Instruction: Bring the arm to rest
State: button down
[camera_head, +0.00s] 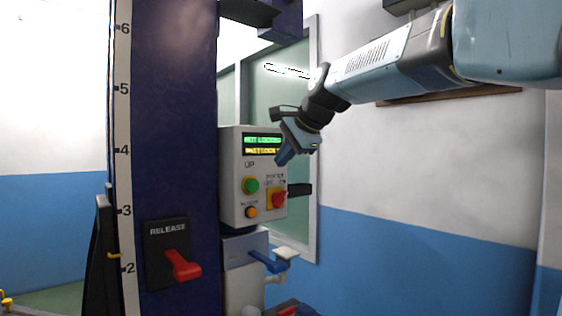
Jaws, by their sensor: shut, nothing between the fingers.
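My arm reaches in from the upper right and angles down to the left. My gripper (284,157) is at its end, in front of the upper right part of a grey control box (232,190). Its fingers are shut and hold nothing. It partly covers the right edge of the box. Whether it touches the box cannot be told. The box has a lit green and yellow display (262,145), a green UP button (250,185), a small orange button (251,212) and a red rotary switch on a yellow plate (276,199).
A dark blue lift column (172,110) with a numbered scale (123,120) stands left of the box. It carries a red RELEASE lever (182,266). Below the box are a blue-handled valve (270,262) and a grey housing. A window (285,95) is behind. The wall area at right is open.

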dwell(0.6)
jog(key=s+d+f+n+h, duration=0.1)
jog(key=s+d+f+n, duration=0.2)
jog(key=s+d+f, duration=0.2)
jog(key=s+d+f+n+g+h, duration=0.1)
jog(key=s+d+f+n, duration=0.3)
jog(key=s+f, duration=0.7)
jog(key=s+d+f+n+g+h, duration=0.1)
jog(key=s+d+f+n+h, duration=0.2)
jog(key=s+d+f, duration=0.4)
jog(key=s+f+n, duration=0.1)
jog(key=s, duration=0.3)
